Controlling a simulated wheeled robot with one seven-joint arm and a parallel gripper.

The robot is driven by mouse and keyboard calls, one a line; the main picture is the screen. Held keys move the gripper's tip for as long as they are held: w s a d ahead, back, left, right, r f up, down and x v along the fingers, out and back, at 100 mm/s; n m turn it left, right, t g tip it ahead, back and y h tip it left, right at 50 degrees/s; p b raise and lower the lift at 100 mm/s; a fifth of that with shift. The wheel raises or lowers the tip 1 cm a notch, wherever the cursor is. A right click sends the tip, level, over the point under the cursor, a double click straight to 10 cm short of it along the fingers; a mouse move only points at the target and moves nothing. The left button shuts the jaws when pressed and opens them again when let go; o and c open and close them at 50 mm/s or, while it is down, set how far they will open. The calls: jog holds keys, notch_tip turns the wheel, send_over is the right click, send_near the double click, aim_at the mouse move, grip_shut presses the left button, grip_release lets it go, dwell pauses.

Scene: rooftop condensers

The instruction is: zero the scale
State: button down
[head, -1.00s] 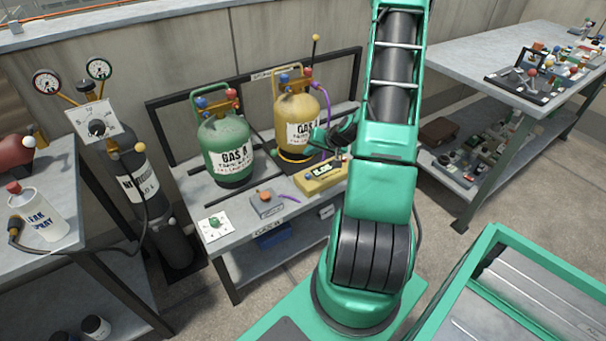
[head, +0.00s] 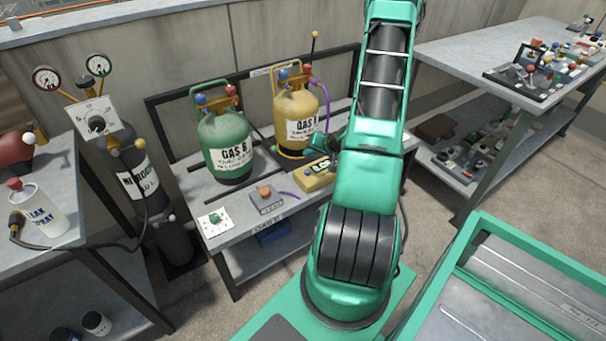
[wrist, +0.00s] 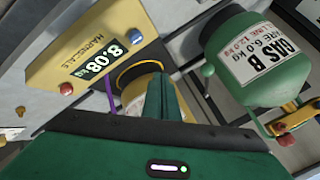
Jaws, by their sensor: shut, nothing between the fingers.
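The scale is a yellow box (head: 314,177) on the bench in the head view, partly covered by my arm. A red button (wrist: 66,88) and a blue button (wrist: 135,36) sit at either end of the display. A yellow gas cylinder (head: 296,110) stands behind the panel. My gripper (wrist: 165,82) is shut and empty, apart from the buttons in the wrist view. In the head view it is mostly hidden by my arm.
A green cylinder marked GAS B (head: 226,140) stands left of the yellow one. A purple hose (head: 324,100) runs beside the yellow cylinder.

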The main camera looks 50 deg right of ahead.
aim_at(309, 173)
jog(key=shift+f, duration=3)
jog(key=shift+f, duration=0.1)
jog(key=shift+s+f, duration=0.15)
jog(key=shift+f, duration=0.15)
jog(key=shift+f, duration=0.55)
dwell(0.5)
jog(key=shift+r, duration=0.15)
dwell(0.3)
jog(key=shift+r, duration=0.85)
jog(key=shift+a+r, duration=0.1)
jog(key=shift+r, duration=2.4)
